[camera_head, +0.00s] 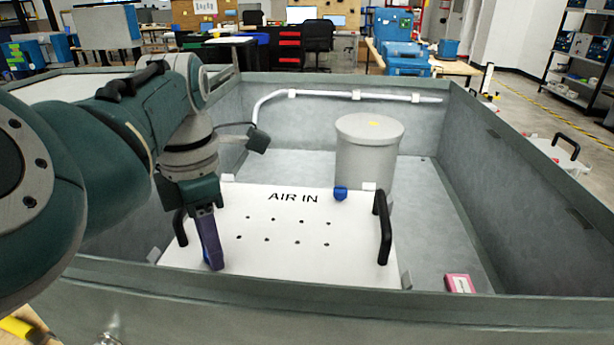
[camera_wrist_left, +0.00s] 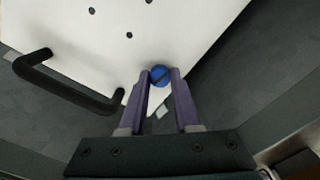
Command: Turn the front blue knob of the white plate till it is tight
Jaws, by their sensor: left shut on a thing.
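The white plate (camera_head: 290,232) marked "AIR IN" lies inside the grey bin, with a black handle at each side. My left gripper (camera_head: 215,266) points down at the plate's front left corner. In the left wrist view its two purple fingers (camera_wrist_left: 160,78) are shut on the front blue knob (camera_wrist_left: 159,73), one on each side. In the head view that knob is hidden behind the fingers. A second blue knob (camera_head: 340,193) sits at the plate's back right. My right gripper is not in view.
The right black handle (camera_head: 384,228) and left black handle (camera_wrist_left: 60,80) stand up from the plate. A grey cylinder (camera_head: 368,155) stands behind it. The bin's front rim (camera_head: 330,300) runs close before the plate. A pink and white block (camera_head: 459,283) lies at right.

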